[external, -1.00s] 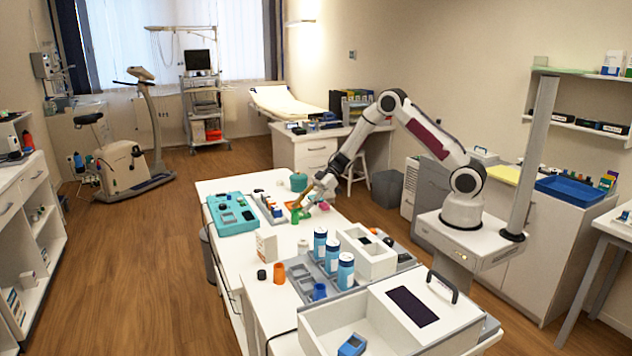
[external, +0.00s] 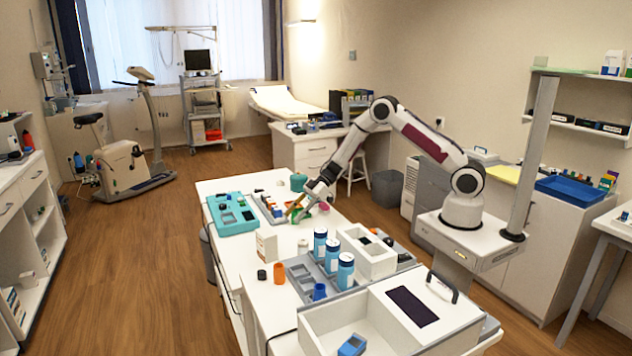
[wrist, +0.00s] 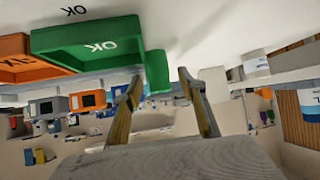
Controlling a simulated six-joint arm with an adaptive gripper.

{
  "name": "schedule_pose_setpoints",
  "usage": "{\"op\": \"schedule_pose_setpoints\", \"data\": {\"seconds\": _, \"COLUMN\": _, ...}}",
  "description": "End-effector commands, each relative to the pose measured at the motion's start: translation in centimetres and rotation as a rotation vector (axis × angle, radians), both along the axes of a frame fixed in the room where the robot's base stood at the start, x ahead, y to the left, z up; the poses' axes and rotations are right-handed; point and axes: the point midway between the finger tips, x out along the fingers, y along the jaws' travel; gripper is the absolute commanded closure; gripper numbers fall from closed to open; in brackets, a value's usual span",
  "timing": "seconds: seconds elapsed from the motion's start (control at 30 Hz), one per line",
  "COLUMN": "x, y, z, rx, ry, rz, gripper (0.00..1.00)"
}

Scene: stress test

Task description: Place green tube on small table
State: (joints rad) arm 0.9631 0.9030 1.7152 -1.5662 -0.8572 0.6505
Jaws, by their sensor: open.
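A green tube (wrist: 157,71) stands beside a green bin marked OK in the upside-down wrist view. My gripper (wrist: 160,80) is open, with its two tan fingers spread. The tube appears in the gap between the fingertips, just beyond them, and I see no grip on it. In the external view my gripper (external: 294,213) is low over the far part of the white table (external: 235,185), beside green items that are too small to tell apart. I cannot tell which surface is the small table.
An orange bin (wrist: 27,60) adjoins the green bin (wrist: 88,45). A teal tray (external: 233,213) lies to the left of my gripper. Blue-and-white bottles (external: 332,254), an orange cup (external: 279,273) and a white box (external: 266,246) stand nearer the camera.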

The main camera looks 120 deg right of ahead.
Motion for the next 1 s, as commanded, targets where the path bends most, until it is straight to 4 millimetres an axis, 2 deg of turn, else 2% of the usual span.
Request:
{"op": "schedule_pose_setpoints", "data": {"seconds": 0.3, "x": -0.03, "y": -0.03, "z": 0.02, "rx": 0.000, "ry": 0.000, "rz": 0.000, "gripper": 0.59}}
{"op": "schedule_pose_setpoints", "data": {"seconds": 0.33, "x": -0.04, "y": -0.03, "z": 0.03, "rx": 0.000, "ry": 0.000, "rz": 0.000, "gripper": 0.62}}
{"op": "schedule_pose_setpoints", "data": {"seconds": 0.4, "x": -0.04, "y": -0.03, "z": 0.03, "rx": 0.000, "ry": 0.000, "rz": 0.000, "gripper": 0.80}}
{"op": "schedule_pose_setpoints", "data": {"seconds": 0.47, "x": -0.04, "y": -0.03, "z": 0.03, "rx": 0.000, "ry": 0.000, "rz": 0.000, "gripper": 0.94}}
{"op": "schedule_pose_setpoints", "data": {"seconds": 0.6, "x": -0.03, "y": -0.04, "z": 0.04, "rx": -0.001, "ry": 0.000, "rz": -0.001, "gripper": 0.97}}
{"op": "schedule_pose_setpoints", "data": {"seconds": 1.0, "x": -0.01, "y": -0.05, "z": 0.68, "rx": 0.000, "ry": -0.001, "rz": -0.001, "gripper": 0.97}}
